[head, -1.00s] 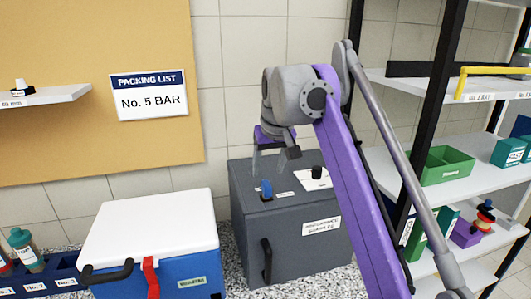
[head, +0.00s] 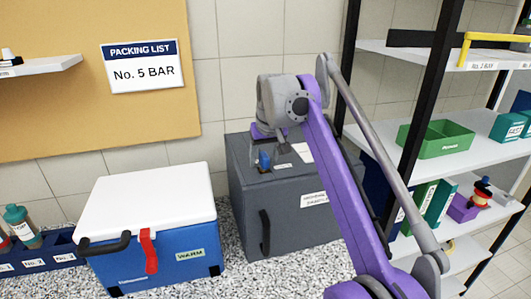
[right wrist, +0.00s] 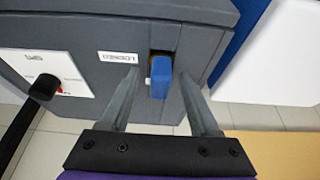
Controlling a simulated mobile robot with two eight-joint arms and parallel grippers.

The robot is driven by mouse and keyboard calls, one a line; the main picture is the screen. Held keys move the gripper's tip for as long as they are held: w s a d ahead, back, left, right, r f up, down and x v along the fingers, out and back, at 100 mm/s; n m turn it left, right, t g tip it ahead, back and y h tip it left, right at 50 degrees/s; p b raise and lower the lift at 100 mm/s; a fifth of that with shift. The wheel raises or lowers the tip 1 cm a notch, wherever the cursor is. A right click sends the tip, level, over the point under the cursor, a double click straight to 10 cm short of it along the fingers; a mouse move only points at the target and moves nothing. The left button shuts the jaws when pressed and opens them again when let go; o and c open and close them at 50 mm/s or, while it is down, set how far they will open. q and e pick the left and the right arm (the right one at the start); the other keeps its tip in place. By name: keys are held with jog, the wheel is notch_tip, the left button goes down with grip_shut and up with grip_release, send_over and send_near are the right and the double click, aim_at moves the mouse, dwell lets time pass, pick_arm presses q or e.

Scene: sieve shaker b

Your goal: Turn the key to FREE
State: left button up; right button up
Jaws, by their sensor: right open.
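The blue key (head: 264,161) stands up on the top of the grey cabinet (head: 240,180), near its left side. In the right wrist view the key (right wrist: 161,77) lies between my right gripper's two fingers, with space on both sides. My right gripper (head: 268,152) is open, pointing down just above and around the key. A small white label (right wrist: 118,57) lies beside the key, too small to read. My left gripper is not in view.
A white-lidded blue cool box (head: 150,200) stands left of the cabinet. Shelves (head: 480,150) with green bins are at the right.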

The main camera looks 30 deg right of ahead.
grip_shut()
jog(key=shift+r+n+y+p, duration=0.1)
jog(key=shift+n+y+p, duration=0.2)
jog(key=shift+n, duration=0.3)
jog(key=n+y+p, duration=0.1)
jog(key=n, duration=0.3)
jog(key=shift+p, duration=0.3)
jog(key=n+y+p, duration=0.1)
jog(key=n, duration=0.2)
jog(key=shift+w+n+y+p, duration=0.1)
jog(key=shift+n+y+p, duration=0.25)
jog(key=shift+n+y, duration=0.05)
jog(key=shift+n, duration=0.4)
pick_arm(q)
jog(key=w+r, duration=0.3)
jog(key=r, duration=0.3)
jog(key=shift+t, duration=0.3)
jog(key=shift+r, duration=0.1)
pick_arm(e)
jog(key=shift+g, duration=0.3)
